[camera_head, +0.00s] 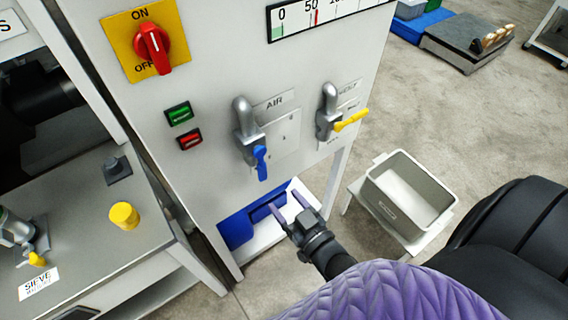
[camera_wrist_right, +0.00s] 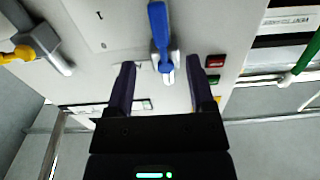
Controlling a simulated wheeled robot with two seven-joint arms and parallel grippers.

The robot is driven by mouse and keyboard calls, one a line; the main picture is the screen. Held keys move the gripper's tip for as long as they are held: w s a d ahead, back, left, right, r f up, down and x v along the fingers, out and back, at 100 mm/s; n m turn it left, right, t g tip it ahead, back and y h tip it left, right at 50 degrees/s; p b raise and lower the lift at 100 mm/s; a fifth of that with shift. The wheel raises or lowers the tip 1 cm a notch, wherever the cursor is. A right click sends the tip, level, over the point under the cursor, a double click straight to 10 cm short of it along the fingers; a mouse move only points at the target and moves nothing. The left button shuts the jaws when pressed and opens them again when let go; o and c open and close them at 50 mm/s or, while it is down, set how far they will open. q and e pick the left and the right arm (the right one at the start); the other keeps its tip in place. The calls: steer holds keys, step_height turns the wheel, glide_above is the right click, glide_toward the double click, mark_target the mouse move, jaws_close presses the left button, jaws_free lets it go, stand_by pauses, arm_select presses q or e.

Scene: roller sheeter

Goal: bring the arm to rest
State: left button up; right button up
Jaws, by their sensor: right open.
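My right gripper (camera_head: 291,204) is open and empty in the head view, in front of the lower part of the machine panel. Its two dark purple fingers also show apart in the right wrist view (camera_wrist_right: 160,85). The blue-handled air valve (camera_head: 260,160) is on the panel above the gripper. In the right wrist view the blue handle (camera_wrist_right: 158,25) lies beyond the gap between the fingers, and I see no contact. A purple quilted part and black links of mine fill the lower right of the head view. My left gripper is not in view.
A red rotary switch (camera_head: 153,47), green button (camera_head: 180,113), red button (camera_head: 190,139) and yellow-handled valve (camera_head: 350,120) are on the panel. A grey bin (camera_head: 386,208) stands on a white stand at right. A grey bench (camera_head: 75,245) with a yellow cylinder (camera_head: 124,215) is at left.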

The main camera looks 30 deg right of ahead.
steer(key=s+f+g+b, duration=0.2)
steer(key=s+f+g, duration=0.1)
steer(key=f, duration=0.5)
steer(key=s+f+g+b, duration=0.2)
steer(key=s+f+g, duration=0.1)
steer(key=f, duration=0.5)
steer(key=s+f+n+g+b, duration=0.1)
steer(key=s+f+g+b, duration=0.1)
steer(key=s+f+g, duration=0.3)
steer(key=s+f+g+h+b, duration=0.1)
steer(key=s+f+g+b, duration=0.1)
steer(key=s+f+g, duration=0.4)
steer(key=s+f, duration=0.5)
steer(key=s, duration=0.6)
steer(key=shift+d+f+n, duration=0.25)
steer(key=shift+n, duration=0.15)
steer(key=shift+w, duration=0.1)
stand_by(0.8)
